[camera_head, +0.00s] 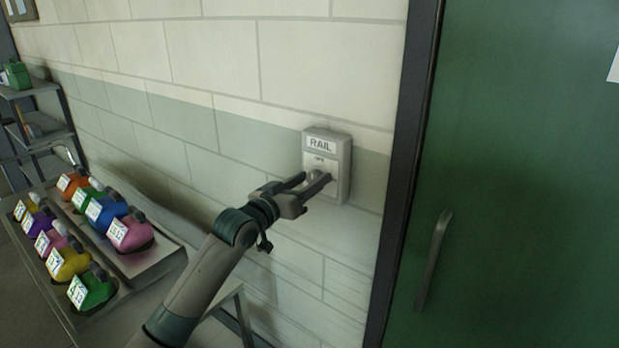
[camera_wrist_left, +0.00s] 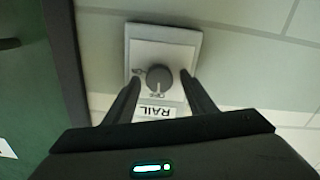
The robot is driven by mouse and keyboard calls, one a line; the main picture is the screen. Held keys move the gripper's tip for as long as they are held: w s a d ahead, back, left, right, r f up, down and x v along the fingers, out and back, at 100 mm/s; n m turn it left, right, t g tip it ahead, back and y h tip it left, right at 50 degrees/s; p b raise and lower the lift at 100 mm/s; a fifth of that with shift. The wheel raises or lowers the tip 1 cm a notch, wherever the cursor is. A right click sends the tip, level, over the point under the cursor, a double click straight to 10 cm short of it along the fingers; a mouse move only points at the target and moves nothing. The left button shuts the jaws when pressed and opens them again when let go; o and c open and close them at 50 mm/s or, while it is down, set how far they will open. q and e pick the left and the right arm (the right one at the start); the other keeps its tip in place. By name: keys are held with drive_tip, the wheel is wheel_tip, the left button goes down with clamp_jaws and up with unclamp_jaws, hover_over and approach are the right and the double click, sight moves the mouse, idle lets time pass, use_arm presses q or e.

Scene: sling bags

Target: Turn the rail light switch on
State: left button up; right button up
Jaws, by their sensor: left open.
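The rail light switch (camera_head: 343,155) is a grey-white wall box labelled RAIL with a round dark grey knob. The knob (camera_wrist_left: 159,80) shows clearly in the left wrist view, where the box (camera_wrist_left: 185,42) appears upside down with its RAIL label nearest my gripper. My left gripper (camera_head: 314,183) is at the lower part of the box in the head view. Its fingers are open, with one tip on each side of the knob in the left wrist view (camera_wrist_left: 160,78). A gap shows on both sides, and contact cannot be told. My right gripper is in neither view.
A green door (camera_head: 520,180) with a dark frame and metal handle (camera_head: 433,260) stands right of the switch. A table (camera_head: 160,262) with several coloured sling bags (camera_head: 130,233) is at lower left. A shelf (camera_head: 40,130) stands at far left.

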use_arm(q)
drive_tip(key=shift+c, duration=0.5)
drive_tip(key=c, duration=0.9)
drive_tip(key=shift+c, duration=0.2)
drive_tip(key=shift+m, duration=0.5)
drive_tip(key=shift+m+b, duration=0.55)
drive_tip(key=shift+m, duration=0.65)
drive_tip(key=m, duration=0.3)
drive_tip(key=shift+d+r+m+b, duration=0.1)
drive_tip(key=shift+m+b, duration=0.2)
drive_tip(key=m, duration=0.4)
drive_tip(key=shift+m, duration=0.3)
drive_tip(key=m, duration=0.6)
drive_tip(key=shift+s+d+f+p, duration=0.1)
drive_tip(key=shift+d+f+p, duration=0.1)
drive_tip(key=shift+p, duration=0.15)
drive_tip(key=shift+m, duration=0.3)
